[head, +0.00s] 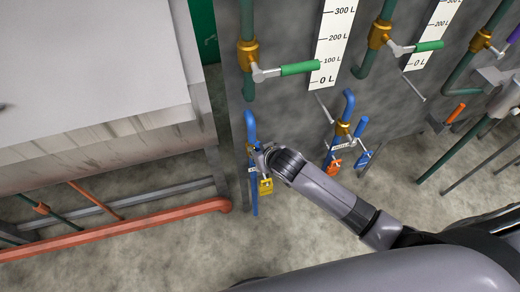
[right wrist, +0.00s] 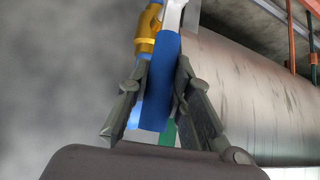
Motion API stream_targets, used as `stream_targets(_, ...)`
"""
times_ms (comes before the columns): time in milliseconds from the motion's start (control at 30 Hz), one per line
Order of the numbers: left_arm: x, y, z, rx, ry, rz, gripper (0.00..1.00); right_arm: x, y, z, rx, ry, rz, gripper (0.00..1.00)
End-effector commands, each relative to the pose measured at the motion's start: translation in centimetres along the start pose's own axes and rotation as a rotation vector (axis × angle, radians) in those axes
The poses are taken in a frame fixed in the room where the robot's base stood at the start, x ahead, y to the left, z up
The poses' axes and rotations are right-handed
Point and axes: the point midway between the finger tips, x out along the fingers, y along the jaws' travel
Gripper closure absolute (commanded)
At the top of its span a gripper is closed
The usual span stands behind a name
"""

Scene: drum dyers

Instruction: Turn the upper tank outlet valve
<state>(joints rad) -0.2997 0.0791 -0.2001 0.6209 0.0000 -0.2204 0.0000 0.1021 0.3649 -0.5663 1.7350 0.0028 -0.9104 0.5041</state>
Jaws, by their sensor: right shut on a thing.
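A blue valve handle (right wrist: 158,85) stands between the two fingers of my right gripper (right wrist: 160,105) in the right wrist view, and the fingers are shut on it. A brass valve body (right wrist: 146,32) is just beyond the handle. In the head view my right gripper (head: 263,158) is at the left blue pipe (head: 251,125), low on the grey tank wall. There the handle is mostly hidden by the gripper and wrist. A yellow padlock (head: 266,186) hangs just below the gripper. My left gripper is not in view.
Above is a green-handled brass valve (head: 300,68) beside a litre scale (head: 333,42); a second green-handled valve (head: 430,46) is to the right. Another blue pipe (head: 349,103) carries an orange padlock (head: 334,166). A red pipe (head: 120,227) runs low on the left.

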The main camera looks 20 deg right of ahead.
Motion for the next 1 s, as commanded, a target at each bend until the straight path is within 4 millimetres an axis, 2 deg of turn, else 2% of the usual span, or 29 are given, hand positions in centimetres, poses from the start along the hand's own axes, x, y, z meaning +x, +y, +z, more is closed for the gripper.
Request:
stream_targets(33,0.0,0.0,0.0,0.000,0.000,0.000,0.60,0.1,-0.1,0.7,-0.009,-0.016,0.002,1.00)
stream_targets(233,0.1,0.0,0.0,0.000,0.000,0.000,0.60,0.1,0.0,0.7,-0.010,-0.016,0.002,1.00)
stream_targets(267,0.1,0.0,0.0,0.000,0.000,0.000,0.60,0.1,0.0,0.7,-0.010,-0.016,0.002,0.80)
stream_targets(567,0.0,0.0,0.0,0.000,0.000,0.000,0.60,0.1,0.0,0.3,-0.006,-0.007,0.001,0.60)
stream_targets(867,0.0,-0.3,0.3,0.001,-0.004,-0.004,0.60,-0.1,0.0,0.1,-0.004,-0.003,0.000,0.60)
stream_targets(1000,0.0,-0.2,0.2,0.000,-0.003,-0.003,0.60,-0.9,0.0,0.2,-0.004,-0.002,-0.001,0.60)
